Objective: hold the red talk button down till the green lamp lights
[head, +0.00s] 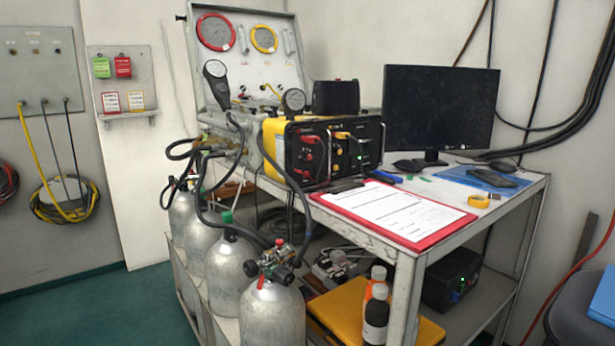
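A small green light (361,159) glows on the right half of the panel. I cannot tell which red part is the talk button. Neither of my grippers is in view, and nothing touches the box.
A red clipboard (440,241) with a form lies along the bench's front edge. A monitor (440,108) stands behind. A yellow tape roll (478,201) and blue mat are at right. Several grey cylinders (272,316) stand at left. The lower shelf holds a black unit (451,279) and bottles.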

